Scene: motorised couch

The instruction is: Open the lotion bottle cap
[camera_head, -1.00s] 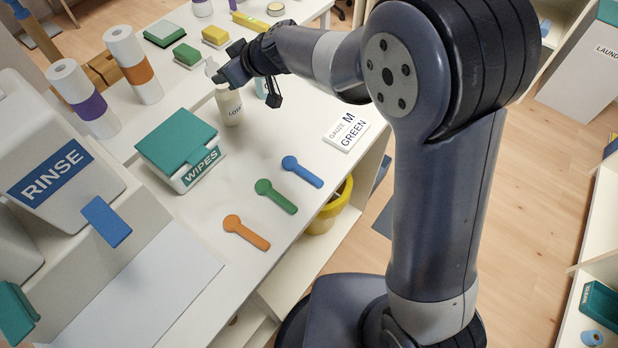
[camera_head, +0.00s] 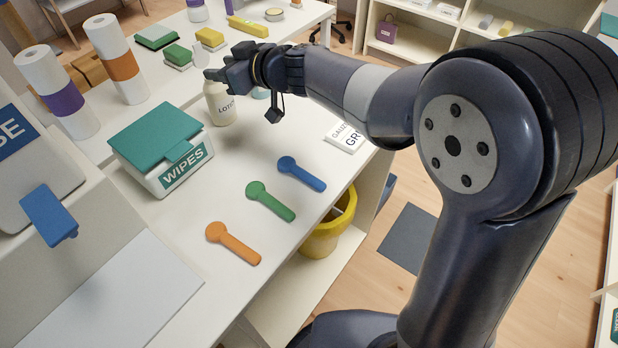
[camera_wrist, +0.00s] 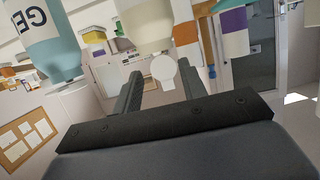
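The cream lotion bottle (camera_head: 222,108) stands upright on the white counter, its label partly readable. A pale round disc (camera_head: 200,56), which looks like its flip cap, stands raised beyond the gripper fingers. My gripper (camera_head: 211,75) is level, just above the bottle, and hides its neck and the cap hinge. In the wrist view the two dark fingers (camera_wrist: 160,71) are apart, with the white disc (camera_wrist: 163,68) showing upright in the gap. I see no finger clearly pressing on it.
A teal gel bottle (camera_wrist: 45,40) is close on the left in the wrist view. A wipes box (camera_head: 160,140), paper rolls (camera_head: 115,60) and sponges (camera_head: 178,50) stand around. Orange, green and blue spoon-shaped pieces (camera_head: 270,201) lie in front. A yellow bucket (camera_head: 328,230) sits below the counter edge.

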